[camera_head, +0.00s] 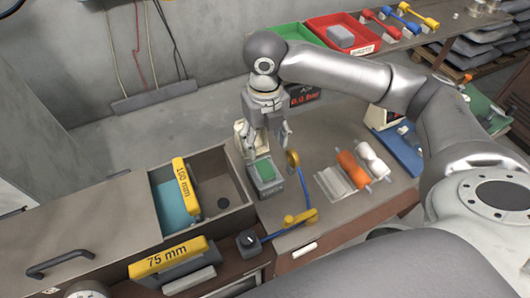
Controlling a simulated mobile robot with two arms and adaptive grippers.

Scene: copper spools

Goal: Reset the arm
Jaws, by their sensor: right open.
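My right gripper (263,139) points down above the workbench (325,218), with its fingers apart. Just below it stands a small grey block with a green top (263,171), near the drawer's right edge. I cannot tell whether the fingers touch it. My right arm reaches in from the right side of the picture. My left gripper does not show.
A blue rod with yellow ends (300,217) lies close right of the block. Orange (352,168) and white (372,159) spools lie farther right. Red (345,33) and green (297,33) trays stand behind.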

